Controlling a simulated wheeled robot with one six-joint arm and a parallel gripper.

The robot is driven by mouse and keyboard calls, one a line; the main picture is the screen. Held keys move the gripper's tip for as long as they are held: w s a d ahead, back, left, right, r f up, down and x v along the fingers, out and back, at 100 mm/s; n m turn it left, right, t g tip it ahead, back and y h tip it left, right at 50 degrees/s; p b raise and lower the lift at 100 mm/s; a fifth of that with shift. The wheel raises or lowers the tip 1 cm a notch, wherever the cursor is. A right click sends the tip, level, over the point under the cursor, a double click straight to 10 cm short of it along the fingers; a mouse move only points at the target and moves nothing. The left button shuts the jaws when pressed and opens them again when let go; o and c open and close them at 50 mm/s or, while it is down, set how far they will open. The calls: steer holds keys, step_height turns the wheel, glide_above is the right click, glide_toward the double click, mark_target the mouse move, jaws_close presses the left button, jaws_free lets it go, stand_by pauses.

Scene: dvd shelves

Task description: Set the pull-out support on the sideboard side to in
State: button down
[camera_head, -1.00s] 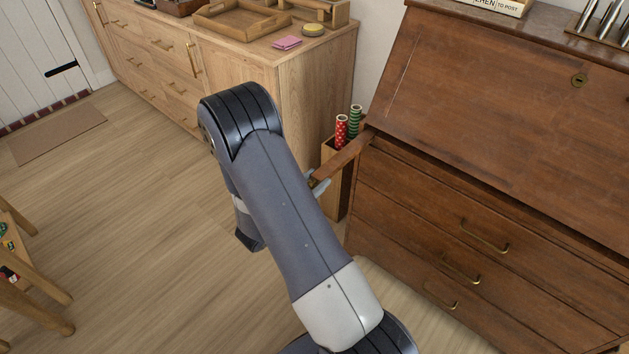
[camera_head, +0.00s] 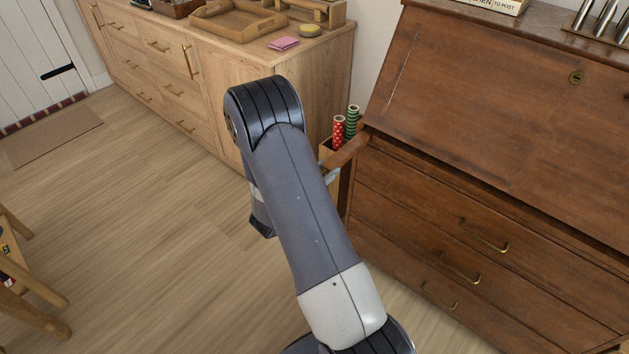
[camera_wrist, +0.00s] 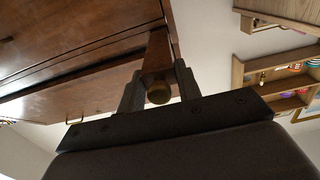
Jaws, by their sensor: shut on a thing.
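The pull-out support (camera_head: 347,150) on the sideboard side is a brown wooden bar. It sticks out a short way from the left end of the bureau (camera_head: 480,110), just below the closed slanted front. In the wrist view the support (camera_wrist: 157,58) runs from the bureau to between my fingers, with a round brass knob (camera_wrist: 159,93) on its end. My gripper (camera_wrist: 158,84) is shut on the support's front end, one finger on each side. In the head view my arm hides most of my gripper (camera_head: 330,176).
The light wood sideboard (camera_head: 255,70) stands to the left, with trays on top. A wooden bin with red and green rolls (camera_head: 339,130) stands between it and the bureau, close behind the support. The bureau's drawers (camera_head: 440,220) are shut. Open floor (camera_head: 150,230) lies to the left.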

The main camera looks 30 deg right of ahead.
mark_target(334, 161)
steer(key=b+x, duration=0.3)
steer(key=x, duration=1.1)
steer(key=shift+w+d, duration=0.1)
steer(key=shift+d, duration=0.15)
steer(key=c, duration=1.3)
jaws_free()
steer(key=v, duration=1)
steer(key=shift+a+p, duration=0.3)
steer(key=shift+a, duration=0.1)
